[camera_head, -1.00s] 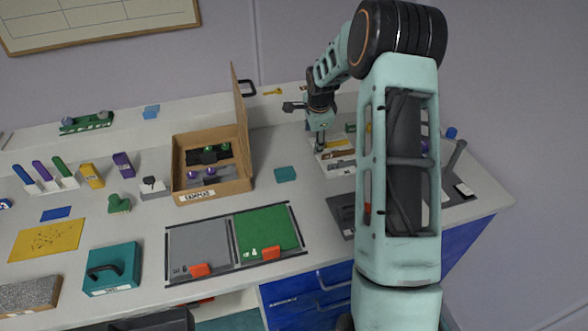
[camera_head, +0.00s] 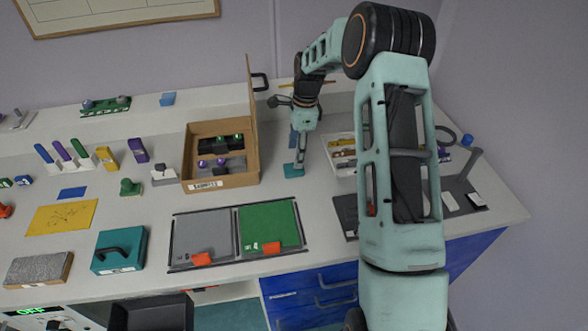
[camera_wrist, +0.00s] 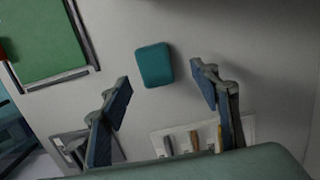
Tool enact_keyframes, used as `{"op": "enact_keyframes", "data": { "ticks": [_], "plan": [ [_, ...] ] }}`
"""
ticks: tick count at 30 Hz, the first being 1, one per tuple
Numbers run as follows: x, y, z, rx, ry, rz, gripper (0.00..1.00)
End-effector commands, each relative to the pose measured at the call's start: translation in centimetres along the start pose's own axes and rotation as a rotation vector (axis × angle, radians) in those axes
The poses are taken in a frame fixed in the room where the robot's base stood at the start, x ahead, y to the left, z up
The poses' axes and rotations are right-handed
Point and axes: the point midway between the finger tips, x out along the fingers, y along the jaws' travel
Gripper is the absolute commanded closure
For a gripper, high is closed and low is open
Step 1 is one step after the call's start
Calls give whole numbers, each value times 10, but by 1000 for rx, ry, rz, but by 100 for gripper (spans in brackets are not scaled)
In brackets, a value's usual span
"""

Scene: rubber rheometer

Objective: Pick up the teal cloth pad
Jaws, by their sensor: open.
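The teal cloth pad (camera_wrist: 154,65) is a small rounded rectangle lying flat on the white bench top. In the head view the pad (camera_head: 292,171) lies just right of the open cardboard box, partly hidden by my gripper (camera_head: 299,154). In the wrist view my gripper (camera_wrist: 164,92) is open, with its two fingers apart and the pad between and beyond the fingertips. Nothing is held. The fingers do not visibly touch the pad, and their exact height above it is hard to tell.
The cardboard box (camera_head: 222,183) with its raised lid stands close left of my gripper. A tool tray (camera_head: 343,163) lies close on the right. The green mat (camera_head: 268,228) lies in front. Bare bench shows around the pad.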

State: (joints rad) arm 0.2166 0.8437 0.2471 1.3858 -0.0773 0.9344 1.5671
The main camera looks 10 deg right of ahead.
Motion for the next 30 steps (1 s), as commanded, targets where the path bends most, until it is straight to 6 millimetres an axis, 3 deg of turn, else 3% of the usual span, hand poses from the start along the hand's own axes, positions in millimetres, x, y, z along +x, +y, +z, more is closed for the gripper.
{"op": "enact_keyframes", "data": {
  "ticks": [10, 20, 30],
  "plan": [
    [44, 8, 0, 0, 0, 3, 44],
    [52, 8, 0, 0, 1, 0, 44],
    [52, 8, 0, 0, 1, 0, 80]
  ]
}}
